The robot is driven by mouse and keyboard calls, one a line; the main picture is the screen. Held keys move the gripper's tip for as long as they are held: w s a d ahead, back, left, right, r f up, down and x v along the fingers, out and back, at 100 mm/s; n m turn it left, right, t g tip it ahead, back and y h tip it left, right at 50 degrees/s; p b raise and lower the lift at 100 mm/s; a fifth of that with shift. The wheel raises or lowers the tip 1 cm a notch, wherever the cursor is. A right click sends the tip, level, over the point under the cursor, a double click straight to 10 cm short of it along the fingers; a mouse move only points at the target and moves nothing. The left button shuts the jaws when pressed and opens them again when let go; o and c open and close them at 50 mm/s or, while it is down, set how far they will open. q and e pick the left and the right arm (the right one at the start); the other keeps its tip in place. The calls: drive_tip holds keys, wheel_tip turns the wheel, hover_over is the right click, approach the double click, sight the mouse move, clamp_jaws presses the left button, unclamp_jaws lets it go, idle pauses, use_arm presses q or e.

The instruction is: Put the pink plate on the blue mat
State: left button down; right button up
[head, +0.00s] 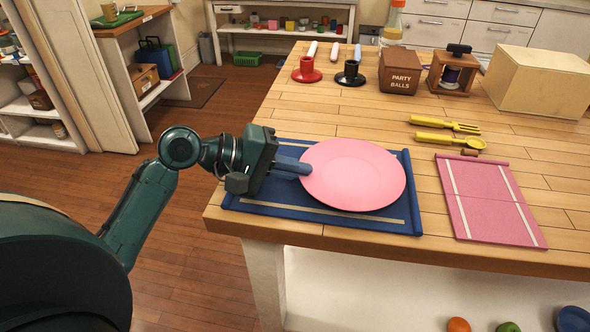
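The pink plate (352,176) is a wide round disc, face up, over the blue mat (262,207). The mat lies near the table's front left corner and has pale stripes. The plate covers the mat's middle and right part. I cannot tell whether it touches the mat or is just above it. My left gripper (303,169) reaches in from the left, low over the mat. Its fingers are close together at the plate's left rim, one lying over the rim, and look shut on it; the lower finger is hidden. My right gripper is out of view.
A pink mat (490,200) lies to the right. A yellow fork (445,124) and spoon (450,140) lie beyond it. A red candle holder (307,71), a black one (350,75), a party balls box (399,72) and a tan box (538,80) stand farther back.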

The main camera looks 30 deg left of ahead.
use_arm(q)
drive_tip(key=c, duration=1.9)
unclamp_jaws()
drive_tip(key=shift+c, duration=0.2)
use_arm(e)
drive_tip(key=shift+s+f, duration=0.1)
use_arm(q)
drive_tip(key=shift+s+a+r, duration=0.2)
drive_tip(key=v, duration=1)
drive_tip(key=shift+a+r, duration=0.1)
drive_tip(key=shift+a, duration=0.05)
drive_tip(key=shift+s+a+r, duration=0.25)
drive_tip(key=shift+s+a, duration=0.1)
